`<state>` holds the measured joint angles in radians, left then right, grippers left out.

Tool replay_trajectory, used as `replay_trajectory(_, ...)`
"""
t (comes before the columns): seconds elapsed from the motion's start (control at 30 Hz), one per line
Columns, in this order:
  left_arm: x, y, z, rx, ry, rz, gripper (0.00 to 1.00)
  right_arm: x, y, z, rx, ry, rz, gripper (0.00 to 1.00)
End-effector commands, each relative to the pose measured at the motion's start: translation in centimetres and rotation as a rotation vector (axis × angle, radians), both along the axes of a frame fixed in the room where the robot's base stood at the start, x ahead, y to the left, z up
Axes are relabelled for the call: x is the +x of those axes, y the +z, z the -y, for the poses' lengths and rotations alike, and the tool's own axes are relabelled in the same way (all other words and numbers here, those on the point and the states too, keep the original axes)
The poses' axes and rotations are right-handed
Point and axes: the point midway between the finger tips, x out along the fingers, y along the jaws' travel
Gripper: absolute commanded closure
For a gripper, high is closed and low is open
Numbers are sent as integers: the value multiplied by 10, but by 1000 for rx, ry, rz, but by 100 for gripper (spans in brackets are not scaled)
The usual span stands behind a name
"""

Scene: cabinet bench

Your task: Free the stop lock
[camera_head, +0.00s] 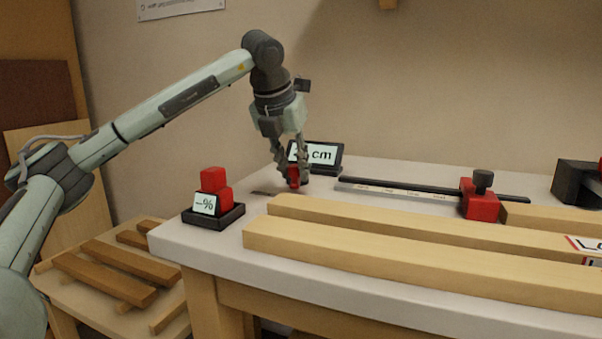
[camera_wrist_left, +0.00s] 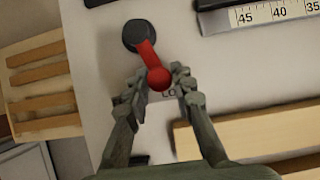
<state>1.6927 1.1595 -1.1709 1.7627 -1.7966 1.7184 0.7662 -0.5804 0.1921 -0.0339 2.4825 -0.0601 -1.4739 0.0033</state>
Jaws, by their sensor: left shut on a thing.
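A red lever (camera_wrist_left: 148,58) with a round end comes out of a dark round base (camera_wrist_left: 138,33) on the bench top. In the head view its red part (camera_head: 293,178) shows between my left fingers. My left gripper (camera_head: 291,172) points down and is shut on the lever's end. In the left wrist view the fingertips of my left gripper (camera_wrist_left: 158,82) stand on both sides of that end. The red stop block (camera_head: 480,203) with a black knob (camera_head: 483,180) sits on the ruled rail (camera_head: 400,191), well to the right. My right gripper is not in view.
A small "cm" display (camera_head: 318,156) stands just behind my left gripper. Long wooden bars (camera_head: 400,258) lie along the front.

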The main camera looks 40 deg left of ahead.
Motion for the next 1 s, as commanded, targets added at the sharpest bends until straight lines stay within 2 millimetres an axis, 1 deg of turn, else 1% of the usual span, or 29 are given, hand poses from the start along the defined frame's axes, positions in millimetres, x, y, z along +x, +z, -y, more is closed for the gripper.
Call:
replay_trajectory(0.17, -2, -1, -4, 0, 1, -1, 84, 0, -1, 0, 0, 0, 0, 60)
replay_trajectory(0.43, -8, 0, -18, 0, 2, 0, 84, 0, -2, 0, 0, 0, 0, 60)
replay_trajectory(0.83, -8, 0, -20, 0, 0, 0, 85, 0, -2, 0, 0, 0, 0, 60)
replay_trajectory(1.0, -9, 0, -26, 0, 1, -1, 84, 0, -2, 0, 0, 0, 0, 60)
